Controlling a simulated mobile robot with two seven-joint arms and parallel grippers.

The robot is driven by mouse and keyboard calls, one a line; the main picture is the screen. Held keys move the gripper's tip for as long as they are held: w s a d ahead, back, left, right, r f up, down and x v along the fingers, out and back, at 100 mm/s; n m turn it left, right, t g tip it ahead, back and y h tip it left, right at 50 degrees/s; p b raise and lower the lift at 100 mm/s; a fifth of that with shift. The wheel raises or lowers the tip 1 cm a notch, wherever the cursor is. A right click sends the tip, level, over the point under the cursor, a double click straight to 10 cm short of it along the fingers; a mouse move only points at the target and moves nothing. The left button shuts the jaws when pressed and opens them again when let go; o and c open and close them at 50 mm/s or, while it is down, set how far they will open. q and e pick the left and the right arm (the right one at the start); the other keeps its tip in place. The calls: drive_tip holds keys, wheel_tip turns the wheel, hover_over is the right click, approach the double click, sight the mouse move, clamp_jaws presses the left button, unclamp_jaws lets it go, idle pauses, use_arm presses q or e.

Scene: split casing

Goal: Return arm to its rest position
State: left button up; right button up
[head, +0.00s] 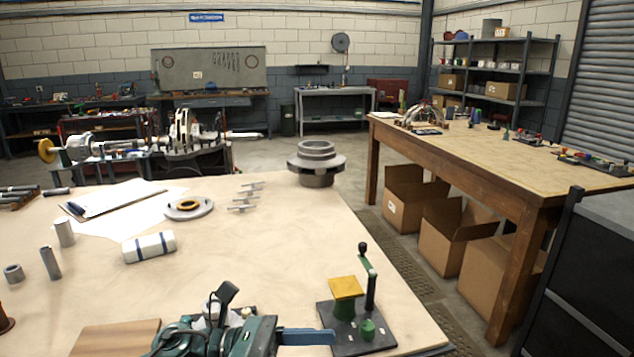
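Neither of my grippers nor either arm shows clearly in the head view. A grey flanged round casing part (316,168) stands at the far right corner of the near table (250,270). A pale disc with a yellow ring (188,206) lies left of it, near several small grey metal pieces (245,198). A white and blue roll (149,247) lies nearer the front.
A green tool with a blue bar (255,338) and a black-based fixture with a yellow pad (345,290) occupy the front edge. Grey cylinders (64,233) stand left. A wooden workbench (500,155) stands right, across a gap with open cartons (455,232). The table's middle is clear.

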use_arm(q)
drive_tip(key=a+f+n+t+y, duration=0.35)
drive_tip(key=n+t, duration=0.25)
drive_tip(key=n, duration=0.6)
drive_tip(key=w+a+f+n+t+y+p, duration=0.1)
drive_tip(key=a+f+n+t+y, duration=0.25)
drive_tip(key=n, duration=0.85)
drive_tip(key=a+f+n+t+y, duration=0.1)
drive_tip(key=f+n+t+y, duration=0.25)
drive_tip(key=n+t, duration=0.65)
drive_tip(key=s+a+f+n+g+y, duration=0.2)
drive_tip(key=s+a+f+n+g, duration=0.1)
drive_tip(key=s+f+n, duration=0.3)
drive_tip(key=s+a+f+n+g+y, duration=0.3)
drive_tip(key=s+f+n+g, duration=0.2)
drive_tip(key=f+n, duration=0.3)
drive_tip(key=shift+s+f+n+p, duration=0.3)
drive_tip(key=shift+s+f+n, duration=0.1)
drive_tip(key=shift+s+f, duration=0.2)
